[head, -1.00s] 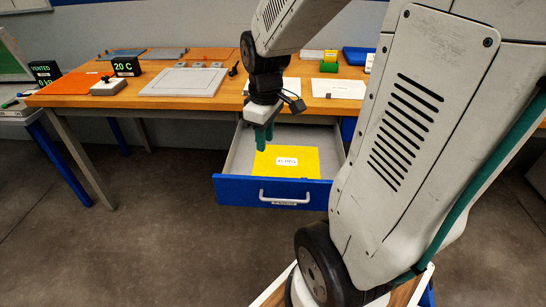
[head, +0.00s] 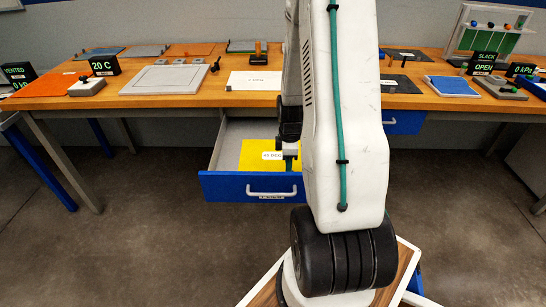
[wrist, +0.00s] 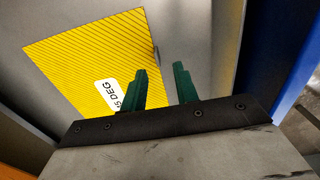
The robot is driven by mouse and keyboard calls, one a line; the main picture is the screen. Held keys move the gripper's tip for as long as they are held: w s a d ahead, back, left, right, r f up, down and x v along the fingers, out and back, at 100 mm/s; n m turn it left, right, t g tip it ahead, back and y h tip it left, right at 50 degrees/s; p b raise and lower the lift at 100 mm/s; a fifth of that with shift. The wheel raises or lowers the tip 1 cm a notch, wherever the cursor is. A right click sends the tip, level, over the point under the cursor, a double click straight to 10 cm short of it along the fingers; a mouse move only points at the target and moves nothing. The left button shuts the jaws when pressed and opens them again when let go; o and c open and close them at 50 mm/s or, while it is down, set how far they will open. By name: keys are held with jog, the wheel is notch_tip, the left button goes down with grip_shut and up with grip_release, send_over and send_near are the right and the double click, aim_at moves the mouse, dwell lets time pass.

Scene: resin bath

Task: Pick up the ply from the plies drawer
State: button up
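The open plies drawer (head: 210,187) has a blue front and grey inside. A yellow ply (head: 248,152) with fine dark lines and a white label lies flat in it. The ply also shows in the wrist view (wrist: 80,60), where its label partly reads "5 DEG". My gripper (wrist: 162,82) has two green fingers set apart with nothing between them. The left finger overlaps the ply's edge in that view; the right finger is over bare drawer floor. In the head view my gripper (head: 290,163) is low at the drawer's right part, partly hidden by my arm.
The wooden workbench (head: 215,100) above the drawer carries a grey plate (head: 165,80), a white sheet (head: 253,82), a "20 C" display (head: 104,66) and a blue pad (head: 458,86). The drawer handle (head: 270,192) sticks out in front. Floor left of the drawer is clear.

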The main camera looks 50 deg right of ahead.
notch_tip(320, 180, down, 4)
jog(key=shift+d+r, duration=0.1)
jog(key=shift+r, duration=0.15)
grip_shut()
jog(key=shift+r, duration=0.1)
